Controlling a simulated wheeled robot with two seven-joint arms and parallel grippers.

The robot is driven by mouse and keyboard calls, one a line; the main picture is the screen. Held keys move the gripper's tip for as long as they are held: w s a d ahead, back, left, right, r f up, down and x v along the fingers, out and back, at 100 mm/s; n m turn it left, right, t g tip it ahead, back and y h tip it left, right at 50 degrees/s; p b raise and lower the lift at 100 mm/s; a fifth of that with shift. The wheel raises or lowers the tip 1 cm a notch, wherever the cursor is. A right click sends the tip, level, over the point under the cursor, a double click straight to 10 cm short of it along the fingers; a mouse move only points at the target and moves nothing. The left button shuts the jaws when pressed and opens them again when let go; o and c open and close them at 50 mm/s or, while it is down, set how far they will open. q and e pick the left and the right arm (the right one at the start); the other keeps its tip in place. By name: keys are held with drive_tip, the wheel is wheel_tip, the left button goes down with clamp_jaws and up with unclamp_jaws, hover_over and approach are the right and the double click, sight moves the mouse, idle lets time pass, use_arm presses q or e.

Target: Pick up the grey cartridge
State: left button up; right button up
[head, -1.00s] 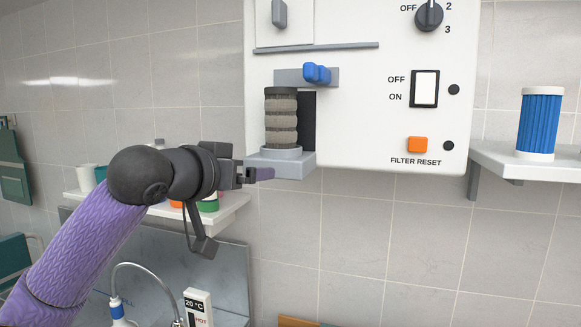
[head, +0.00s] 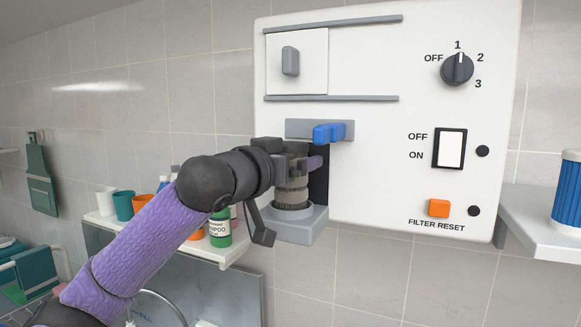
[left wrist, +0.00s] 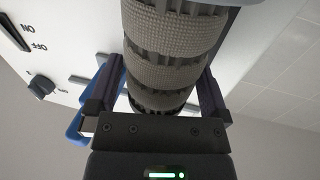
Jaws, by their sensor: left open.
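The grey cartridge (head: 291,190) stands upright in the grey cup-like holder (head: 296,232) at the lower left of the white panel. Its upper part is partly hidden by my left gripper (head: 304,162) in the head view. In the left wrist view the ribbed grey cartridge (left wrist: 172,62) lies between the two purple fingers of my left gripper (left wrist: 163,90). The fingers are open, one on each side of it; a gap shows beside at least one finger. My right gripper is not in view.
A blue latch (head: 329,133) sits on the panel just above the cartridge. An orange button (head: 439,208), a white switch (head: 450,149) and a dial (head: 457,69) are to the right. A blue filter (head: 567,192) stands on the right shelf (head: 545,222). Bottles and cups stand on the left shelf.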

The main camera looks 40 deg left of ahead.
use_arm(q)
drive_tip(key=shift+w, duration=0.1)
drive_tip(key=c, duration=1.1)
drive_tip(key=shift+c, duration=0.2)
wheel_tip(320, 180, up, 3)
drive_tip(key=shift+r+p, duration=0.1)
drive_tip(key=shift+p, duration=0.75)
drive_tip(key=shift+s+b, duration=0.3)
drive_tip(key=shift+s, duration=0.1)
drive_tip(key=s+b, duration=0.3)
drive_tip(key=s, duration=0.2)
drive_tip(key=s+d+b, duration=0.1)
drive_tip(key=s+b, duration=0.2)
drive_tip(key=s, duration=0.3)
drive_tip(key=s+b, duration=0.2)
drive_tip(key=s, duration=0.3)
drive_tip(key=shift+s+d+b, duration=0.15)
drive_tip(key=shift+d+b, duration=0.25)
drive_tip(key=shift+s+r, duration=0.1)
drive_tip(key=shift+s, duration=0.35)
